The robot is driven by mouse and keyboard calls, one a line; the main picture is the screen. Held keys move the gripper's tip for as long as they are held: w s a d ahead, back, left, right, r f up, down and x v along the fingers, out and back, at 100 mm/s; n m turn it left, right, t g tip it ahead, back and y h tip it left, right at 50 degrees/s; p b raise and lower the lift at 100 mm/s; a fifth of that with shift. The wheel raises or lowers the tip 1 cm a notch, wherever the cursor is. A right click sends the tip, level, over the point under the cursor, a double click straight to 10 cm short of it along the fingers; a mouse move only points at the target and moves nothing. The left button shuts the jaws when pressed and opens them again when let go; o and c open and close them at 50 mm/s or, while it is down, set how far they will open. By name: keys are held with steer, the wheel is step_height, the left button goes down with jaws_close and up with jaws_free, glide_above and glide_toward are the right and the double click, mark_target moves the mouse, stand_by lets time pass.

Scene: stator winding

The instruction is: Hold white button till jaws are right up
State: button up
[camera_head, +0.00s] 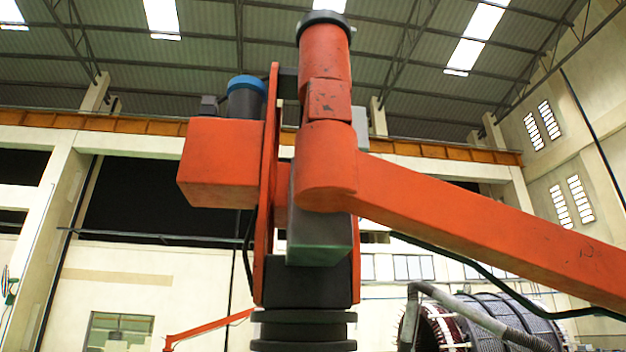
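No white button shows in the head view. I cannot make out my gripper or any jaws in it. A large orange jointed machine (327,150) fills the middle, with a worn upright cylinder and a dark cap on top. Its long orange beam (480,222) slopes down to the right and leaves the picture. A grey-green block (320,235) hangs at its centre, above a black ribbed column (304,330) cut off by the bottom edge.
A large wound stator (505,318) stands at the lower right, with a thick grey pipe (480,318) in front. A smaller orange arm (208,326) shows at the lower left. Pale hall walls and a ribbed roof lie behind. No floor is in view.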

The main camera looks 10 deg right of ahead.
stand_by(0.3)
jaws_close()
steer(key=shift+d, duration=0.15)
stand_by(1.5)
